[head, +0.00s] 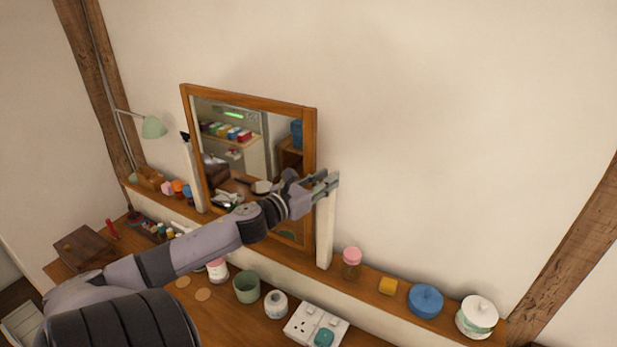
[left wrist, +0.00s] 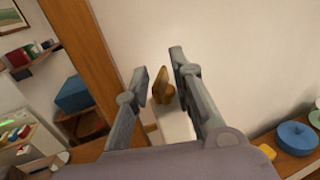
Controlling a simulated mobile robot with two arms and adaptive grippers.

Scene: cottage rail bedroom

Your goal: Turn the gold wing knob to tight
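The gold wing knob (left wrist: 162,88) sits by the top of a white post (left wrist: 175,122), beside the wooden frame of the mirror. Its wing stands roughly upright, slightly tilted in the left wrist view. My left gripper (left wrist: 160,70) is open, with one finger on each side of the knob and visible gaps between. I cannot tell how deep the knob sits between the fingers. In the head view my left gripper (head: 328,182) is at the top of the right white post (head: 325,235) and hides the knob. My right gripper is not in view.
The mirror (head: 311,150) stands left of the post. A ledge holds a pink-lidded jar (head: 351,262), a yellow block (head: 387,286), a blue pot (head: 425,300) and a white lidded jar (head: 477,316). A green cup (head: 246,287) stands below. The wall above is clear.

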